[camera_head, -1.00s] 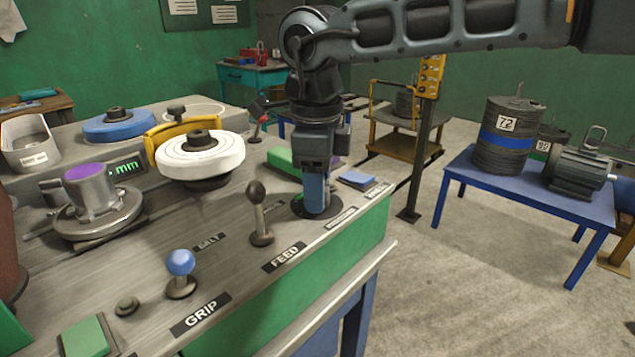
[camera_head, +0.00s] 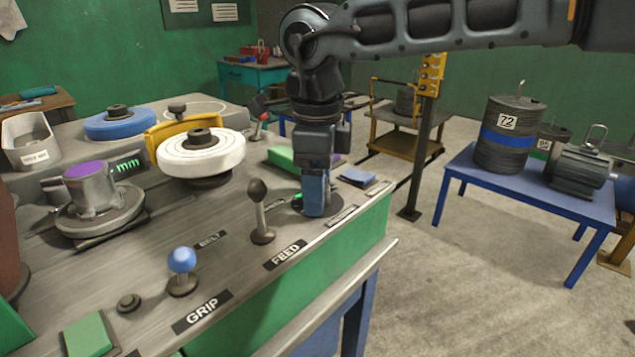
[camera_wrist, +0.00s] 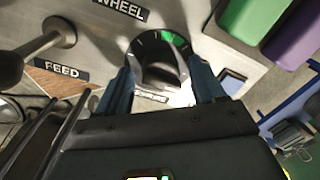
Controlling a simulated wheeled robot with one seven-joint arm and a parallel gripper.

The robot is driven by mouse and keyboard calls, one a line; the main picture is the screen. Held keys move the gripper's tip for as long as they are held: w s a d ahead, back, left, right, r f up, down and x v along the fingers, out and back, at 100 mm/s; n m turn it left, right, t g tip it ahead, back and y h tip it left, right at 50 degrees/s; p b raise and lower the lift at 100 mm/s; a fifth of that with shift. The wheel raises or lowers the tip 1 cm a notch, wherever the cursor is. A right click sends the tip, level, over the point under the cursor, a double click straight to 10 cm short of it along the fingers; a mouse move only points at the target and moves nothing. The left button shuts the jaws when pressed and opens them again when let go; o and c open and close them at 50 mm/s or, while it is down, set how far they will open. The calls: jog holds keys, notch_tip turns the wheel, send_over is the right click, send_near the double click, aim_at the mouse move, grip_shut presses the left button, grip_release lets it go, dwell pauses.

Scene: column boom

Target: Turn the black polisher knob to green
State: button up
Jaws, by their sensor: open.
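The black knob (camera_wrist: 160,74) sits on a round dark dial (camera_wrist: 146,46) with a green patch near its upper right edge in the wrist view. My gripper (camera_wrist: 160,92) is open, with one finger on each side of the knob. I cannot tell whether either finger touches it. In the head view my gripper (camera_head: 315,214) points down over the dial (camera_head: 297,205) and hides the knob. A bit of green shows on the dial left of the fingers. Which mark the knob points at is not clear.
A FEED lever (camera_head: 259,212) and a blue-topped GRIP lever (camera_head: 181,270) stand left of my gripper. A green block (camera_head: 281,158) and a blue pad (camera_head: 357,177) lie near it. The white wheel (camera_head: 201,155) is farther left. The bench edge is close on the right.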

jog(key=shift+r, duration=0.15)
jog(key=r, duration=0.7)
jog(key=shift+s+r, duration=0.2)
jog(key=shift+r, duration=0.05)
